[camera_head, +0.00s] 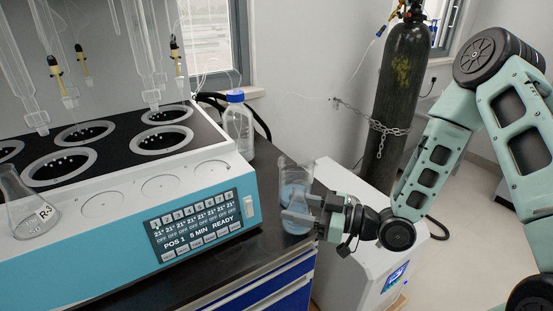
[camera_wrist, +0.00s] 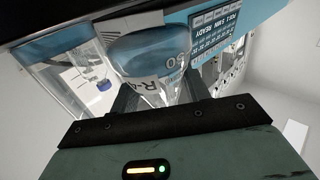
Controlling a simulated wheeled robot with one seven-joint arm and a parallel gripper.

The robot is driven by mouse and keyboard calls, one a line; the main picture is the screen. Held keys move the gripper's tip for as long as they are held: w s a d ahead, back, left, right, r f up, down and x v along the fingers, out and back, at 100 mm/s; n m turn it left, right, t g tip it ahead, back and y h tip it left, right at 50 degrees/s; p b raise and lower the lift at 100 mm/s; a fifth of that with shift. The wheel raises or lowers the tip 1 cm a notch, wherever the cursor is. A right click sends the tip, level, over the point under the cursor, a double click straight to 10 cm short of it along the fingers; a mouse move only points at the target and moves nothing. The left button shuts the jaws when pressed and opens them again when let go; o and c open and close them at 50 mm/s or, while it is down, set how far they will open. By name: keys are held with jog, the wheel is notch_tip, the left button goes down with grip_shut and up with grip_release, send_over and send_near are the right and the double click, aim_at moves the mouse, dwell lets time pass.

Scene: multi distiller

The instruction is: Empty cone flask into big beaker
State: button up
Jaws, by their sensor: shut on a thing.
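My gripper (camera_head: 298,208) is shut on a cone flask (camera_head: 297,222) near the right end of the bench. The flask is clear glass with blue liquid and a white label. It fills the middle of the wrist view (camera_wrist: 150,58), between the two fingers (camera_wrist: 165,98). The big beaker (camera_head: 291,168) is clear glass and stands close to the flask, overlapping it in the head view. Its clear wall shows at the left of the wrist view (camera_wrist: 55,60). I cannot tell whether flask and beaker touch, or how far the flask tilts.
The blue and white distiller (camera_head: 110,240) fills the left. Another labelled cone flask (camera_head: 27,212) stands on its left side. A blue-capped bottle (camera_head: 238,125) is behind it. A white cabinet (camera_head: 345,275) and a chained black gas cylinder (camera_head: 402,90) are to the right.

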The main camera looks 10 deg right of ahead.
jog(key=shift+w+a, duration=0.15)
jog(key=shift+a, duration=0.1)
jog(key=shift+r+p, duration=0.2)
jog(key=shift+p, duration=0.35)
jog(key=shift+w+r+m+p, duration=0.1)
jog(key=shift+m+p, duration=0.2)
jog(key=shift+m, duration=0.1)
jog(key=m+p, duration=0.1)
jog(key=p, duration=0.1)
jog(key=w+m+p, duration=0.1)
jog(key=shift+d+r+m+g+h+p, duration=0.25)
jog(key=shift+r+m+g+h+p, duration=0.05)
jog(key=shift+r+g+p, duration=0.1)
jog(key=shift+m, duration=0.8)
jog(key=r+p, duration=0.7)
jog(key=p, duration=0.1)
jog(key=shift+w+d+r, duration=0.1)
jog(key=shift+w+r, duration=0.2)
jog(key=shift+w, duration=0.1)
jog(key=shift+w+d+m+g+p, duration=0.15)
jog(key=shift+m+g+p, duration=0.25)
jog(key=shift+m+p, duration=0.45)
jog(key=shift+w+a+m+g+p, duration=0.15)
jog(key=shift+m+g+p, duration=0.25)
jog(key=shift+m+p, duration=0.4)
